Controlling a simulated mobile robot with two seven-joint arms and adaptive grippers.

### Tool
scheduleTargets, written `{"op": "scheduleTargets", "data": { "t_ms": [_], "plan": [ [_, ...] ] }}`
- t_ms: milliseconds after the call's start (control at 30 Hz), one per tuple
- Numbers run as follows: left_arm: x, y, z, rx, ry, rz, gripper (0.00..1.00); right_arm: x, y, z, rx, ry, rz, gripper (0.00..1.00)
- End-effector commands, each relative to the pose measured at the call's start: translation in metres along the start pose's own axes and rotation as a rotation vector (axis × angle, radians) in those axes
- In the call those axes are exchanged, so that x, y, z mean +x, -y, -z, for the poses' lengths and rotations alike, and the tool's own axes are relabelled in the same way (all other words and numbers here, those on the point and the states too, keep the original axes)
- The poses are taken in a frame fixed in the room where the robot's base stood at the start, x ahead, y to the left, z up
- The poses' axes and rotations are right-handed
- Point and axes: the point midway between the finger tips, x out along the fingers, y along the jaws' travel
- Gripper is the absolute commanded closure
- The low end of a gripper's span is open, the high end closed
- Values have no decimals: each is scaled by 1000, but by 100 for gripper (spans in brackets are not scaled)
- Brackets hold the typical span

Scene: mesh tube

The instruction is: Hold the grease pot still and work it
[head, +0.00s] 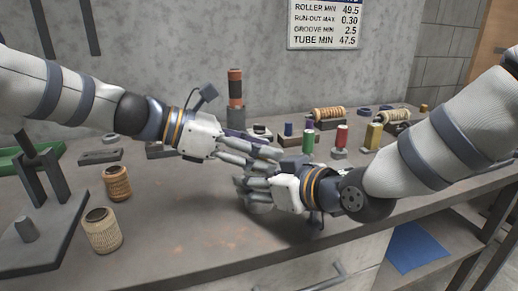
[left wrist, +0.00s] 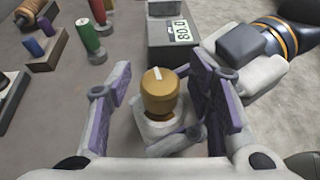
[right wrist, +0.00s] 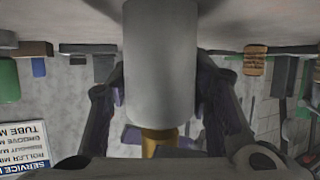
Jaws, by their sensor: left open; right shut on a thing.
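The grease pot has a grey cylindrical body (right wrist: 160,65) and a brass cap (left wrist: 160,95) with a white mark on its top. My right gripper (head: 246,188) is shut on the grey body in the right wrist view, a purple-padded finger on each side. My left gripper (head: 268,153) is open in the left wrist view, its purple pads on either side of the cap with gaps between. In the head view the two hands sit close together over the bench, and their fingers hide most of the pot.
A box with an 80.0 display (left wrist: 180,32) stands beyond the cap in the left wrist view. On the bench (head: 180,225), two ribbed spools (head: 103,230) stand at left. Coloured cylinders, including a red one (head: 341,136), and wound rollers (head: 328,114) stand behind the hands.

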Motion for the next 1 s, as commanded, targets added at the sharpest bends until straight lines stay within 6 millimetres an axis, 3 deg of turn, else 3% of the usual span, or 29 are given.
{"op": "scheduleTargets", "data": {
  "t_ms": [167, 400, 567, 1000],
  "plan": [
    [0, 0, 0, 0, 0, 0, 53, 0, 0, 0, 0, 1, 0, 93],
    [0, 0, 0, 0, 0, 0, 100, 0, 0, 0, -1, 0, 0, 93],
    [0, -1, 0, 10, 2, 19, 100, 0, 0, 0, 0, 0, 0, 93],
    [1, -1, 0, 148, 1, 350, 100, 0, 1, 0, -1, 1, 2, 93]
  ]
}}
